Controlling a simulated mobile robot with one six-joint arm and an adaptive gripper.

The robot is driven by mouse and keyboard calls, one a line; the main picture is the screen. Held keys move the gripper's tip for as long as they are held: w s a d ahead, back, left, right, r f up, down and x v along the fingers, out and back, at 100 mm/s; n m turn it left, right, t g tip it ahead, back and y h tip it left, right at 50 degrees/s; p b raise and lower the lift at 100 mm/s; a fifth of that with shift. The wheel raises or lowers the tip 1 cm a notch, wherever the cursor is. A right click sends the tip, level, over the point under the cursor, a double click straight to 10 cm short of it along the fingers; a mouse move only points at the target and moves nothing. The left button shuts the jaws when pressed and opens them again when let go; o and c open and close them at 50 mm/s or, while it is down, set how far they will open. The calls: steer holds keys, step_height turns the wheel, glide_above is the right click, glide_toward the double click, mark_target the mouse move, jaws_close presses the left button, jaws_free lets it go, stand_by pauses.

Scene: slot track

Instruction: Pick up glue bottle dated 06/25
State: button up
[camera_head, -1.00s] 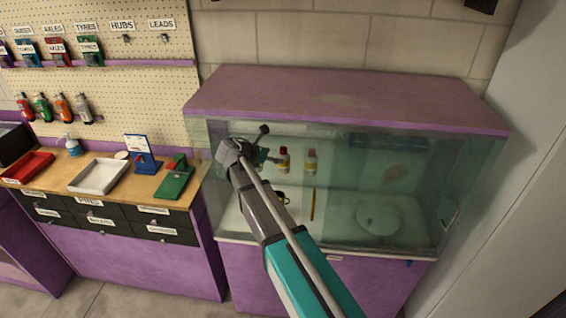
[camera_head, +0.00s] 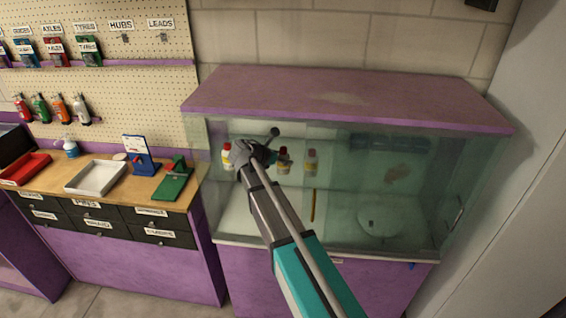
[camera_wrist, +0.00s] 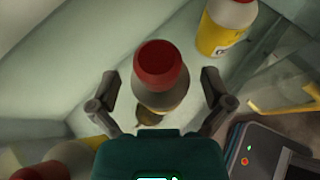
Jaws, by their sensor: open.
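Several small bottles stand on a shelf inside the glass cabinet. In the head view, a yellow-labelled bottle (camera_head: 227,157) is left of my gripper (camera_head: 264,152), a red-capped bottle (camera_head: 284,161) is just right of it, and a paler bottle (camera_head: 311,160) is farther right. In the wrist view, my open gripper (camera_wrist: 161,88) has a red-capped bottle (camera_wrist: 162,75) between its spread fingers, without visible grip. A yellow-labelled bottle (camera_wrist: 224,30) stands at upper right, and a red cap (camera_wrist: 42,168) shows at lower left. No date is readable on any bottle.
The glass cabinet (camera_head: 345,100) has a purple top and glass walls around my arm. A yellow stick (camera_head: 313,205) and a round pale disc (camera_head: 380,221) are inside. A dark device (camera_wrist: 265,150) is at lower right in the wrist view. A workbench stands left.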

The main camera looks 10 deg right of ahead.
mark_target(283, 148)
steer(key=c, duration=1.2)
steer(key=shift+r, duration=0.15)
steer(key=shift+s+a+r+p, duration=0.1)
steer(key=shift+s+r+p, duration=0.1)
steer(key=shift+r+p, duration=0.25)
step_height(283, 148, up, 6)
steer(key=p, duration=0.6)
steer(key=s+a, duration=0.3)
steer(key=s, duration=0.6)
steer(key=s+a, duration=0.3)
steer(key=s, duration=0.6)
steer(key=shift+s, duration=0.35)
steer(key=shift+f, duration=0.1)
